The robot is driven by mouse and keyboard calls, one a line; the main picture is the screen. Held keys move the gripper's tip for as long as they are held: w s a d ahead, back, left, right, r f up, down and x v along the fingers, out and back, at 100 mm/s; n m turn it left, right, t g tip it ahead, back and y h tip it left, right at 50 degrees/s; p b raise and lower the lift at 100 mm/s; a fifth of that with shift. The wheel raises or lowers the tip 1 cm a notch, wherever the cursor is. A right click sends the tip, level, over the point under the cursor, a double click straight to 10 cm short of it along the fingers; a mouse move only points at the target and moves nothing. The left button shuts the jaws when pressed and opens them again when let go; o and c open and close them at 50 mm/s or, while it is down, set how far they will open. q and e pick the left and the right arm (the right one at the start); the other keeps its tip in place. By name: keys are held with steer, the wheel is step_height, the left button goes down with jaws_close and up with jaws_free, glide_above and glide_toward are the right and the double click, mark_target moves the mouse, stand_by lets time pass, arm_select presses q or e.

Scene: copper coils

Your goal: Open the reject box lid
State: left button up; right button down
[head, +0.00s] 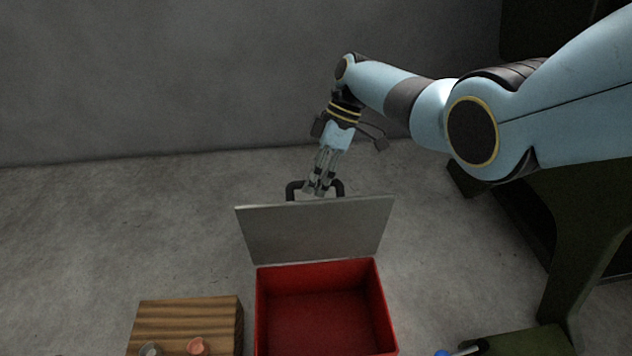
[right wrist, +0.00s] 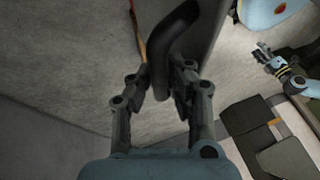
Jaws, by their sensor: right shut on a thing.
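The reject box (head: 378,312) is red, and its inside is open to view and looks empty. Its grey lid (head: 318,230) stands raised at the back edge, steeply tilted up. A dark curved handle (head: 291,189) sits at the lid's top edge. My right gripper (head: 318,186) is shut on this handle. In the right wrist view the handle (right wrist: 172,42) passes between the fingers, beside the lid's grey face. My left gripper (right wrist: 268,58) shows small at the right of that view; its finger opening is too small to judge.
A wooden block (head: 190,318) stands left of the box, with a copper-coloured piece (head: 197,345) and a grey round piece (head: 150,349) on it. A dark green frame (head: 590,240) stands at the right. A grey wall is behind; the floor around the lid is clear.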

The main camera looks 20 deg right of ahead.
steer(key=shift+d+f, duration=0.15)
steer(key=c, duration=1.2)
jaws_free()
steer(key=shift+c, duration=0.2)
steer(key=shift+r, duration=0.2)
steer(key=v, duration=1.1)
steer(key=shift+d+r, duration=0.15)
steer(key=shift+r, duration=0.2)
steer(key=shift+w, duration=0.15)
